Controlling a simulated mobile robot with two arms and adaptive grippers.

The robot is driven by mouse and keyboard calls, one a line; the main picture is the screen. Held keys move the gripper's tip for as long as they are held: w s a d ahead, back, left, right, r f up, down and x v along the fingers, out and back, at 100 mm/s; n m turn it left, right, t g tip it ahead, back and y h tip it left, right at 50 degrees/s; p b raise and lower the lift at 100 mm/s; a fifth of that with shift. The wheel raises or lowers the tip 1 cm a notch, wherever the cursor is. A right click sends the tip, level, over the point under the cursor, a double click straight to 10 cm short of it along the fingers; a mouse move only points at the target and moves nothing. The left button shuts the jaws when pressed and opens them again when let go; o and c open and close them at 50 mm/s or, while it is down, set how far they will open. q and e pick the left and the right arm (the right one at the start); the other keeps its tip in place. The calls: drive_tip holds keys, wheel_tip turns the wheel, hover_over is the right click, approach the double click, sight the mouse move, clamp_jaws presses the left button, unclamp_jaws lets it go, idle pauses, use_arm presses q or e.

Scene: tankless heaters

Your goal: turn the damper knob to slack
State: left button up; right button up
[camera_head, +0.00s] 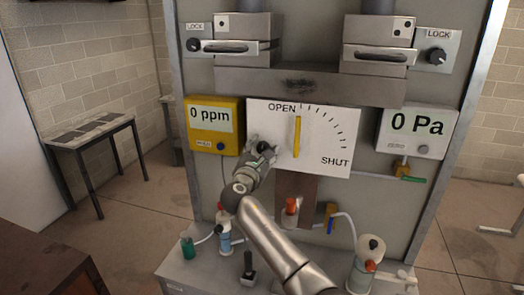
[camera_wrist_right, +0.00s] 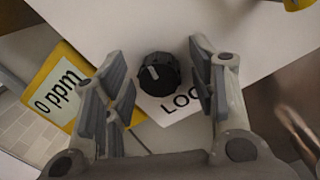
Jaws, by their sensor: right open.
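The black damper knob (camera_wrist_right: 160,73) with a pale index line shows in the right wrist view, above a partly hidden white label (camera_wrist_right: 178,104) reading "LOC". My right gripper (camera_wrist_right: 157,78) is open, with its fingers on either side of the knob. I cannot tell whether they touch it. In the head view my right gripper (camera_head: 262,150) is at the lower left of the white OPEN/SHUT plate (camera_head: 327,154), largely hiding the knob. The plate's yellow pointer (camera_head: 297,137) stands upright, near OPEN. My left gripper is not in view.
A yellow "0 ppm" meter (camera_head: 214,139) is left of the plate and a "0 Pa" gauge (camera_head: 417,146) is right. Two more LOCK knobs (camera_head: 194,45) (camera_head: 437,56) sit above. Bottles and a small black lever (camera_head: 249,268) stand on the shelf below.

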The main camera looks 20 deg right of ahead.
drive_tip(key=shift+s+a, duration=0.1)
drive_tip(key=shift+a, duration=0.05)
drive_tip(key=v, duration=1.1)
drive_tip(key=shift+s, duration=0.35)
drive_tip(key=shift+a+f, duration=0.1)
